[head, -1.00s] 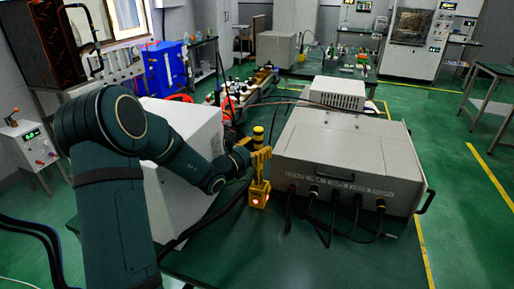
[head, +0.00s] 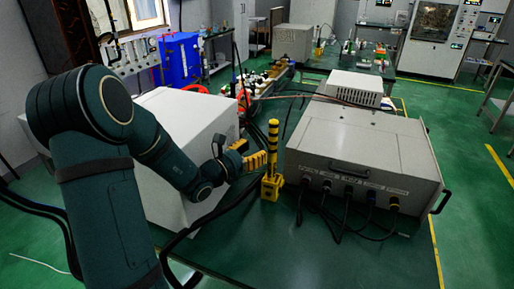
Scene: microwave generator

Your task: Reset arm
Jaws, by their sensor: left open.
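My left arm comes in from the left, and its gripper (head: 250,153) with yellow fingers is open. It is just left of a yellow and black striped post device (head: 272,160) that stands upright on the dark green table. The fingers look empty and close to the post; whether they touch it I cannot tell. My right gripper is not in view.
A large grey generator box (head: 365,150) with a handle and several front cables stands right of the post. A white box (head: 185,140) stands behind my left arm. A smaller white unit (head: 354,88) is behind the generator. The table front (head: 290,255) is mostly bare.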

